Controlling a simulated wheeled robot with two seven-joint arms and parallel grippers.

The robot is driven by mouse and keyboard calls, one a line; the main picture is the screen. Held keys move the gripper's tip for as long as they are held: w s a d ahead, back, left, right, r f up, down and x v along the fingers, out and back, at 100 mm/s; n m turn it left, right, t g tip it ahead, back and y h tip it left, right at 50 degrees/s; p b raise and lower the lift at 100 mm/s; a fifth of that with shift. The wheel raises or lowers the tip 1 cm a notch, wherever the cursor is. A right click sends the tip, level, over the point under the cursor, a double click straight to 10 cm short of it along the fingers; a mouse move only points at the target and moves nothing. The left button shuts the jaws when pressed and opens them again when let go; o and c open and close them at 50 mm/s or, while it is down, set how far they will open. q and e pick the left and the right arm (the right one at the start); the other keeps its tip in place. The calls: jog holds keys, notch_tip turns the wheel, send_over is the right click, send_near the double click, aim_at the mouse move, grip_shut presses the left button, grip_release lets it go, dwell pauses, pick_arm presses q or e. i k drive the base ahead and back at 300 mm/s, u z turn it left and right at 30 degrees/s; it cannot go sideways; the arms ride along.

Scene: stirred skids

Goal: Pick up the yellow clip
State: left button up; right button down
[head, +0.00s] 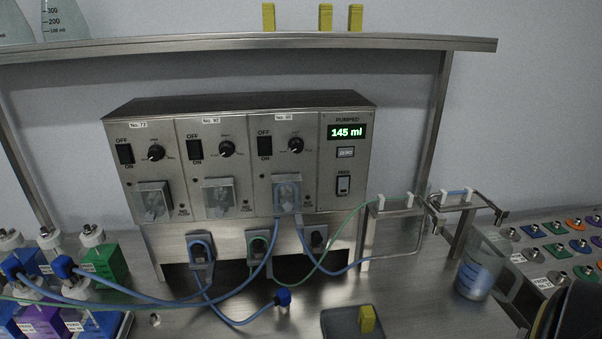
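A yellow clip (367,318) stands at the right side of a dark grey box or tray (341,321) at the bottom edge of the head view. The front of that box is cut off by the frame. Three more yellow clips stand along the top shelf: one on the left (268,17), one in the middle (325,17) and one on the right (355,18). Neither of my grippers shows its fingers. A dark rounded shape fills the bottom right corner; I cannot tell which part it is.
A pump unit (222,187) stands behind, with blue and green tubes looping to bottles at left. A loose blue connector (283,297) lies left of the grey box. A beaker (475,275) with blue liquid stands right, beside a rack of coloured caps (557,250). Bare metal lies between box and beaker.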

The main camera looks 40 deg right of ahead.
aim_at(366, 317)
jog(key=z, duration=1.8)
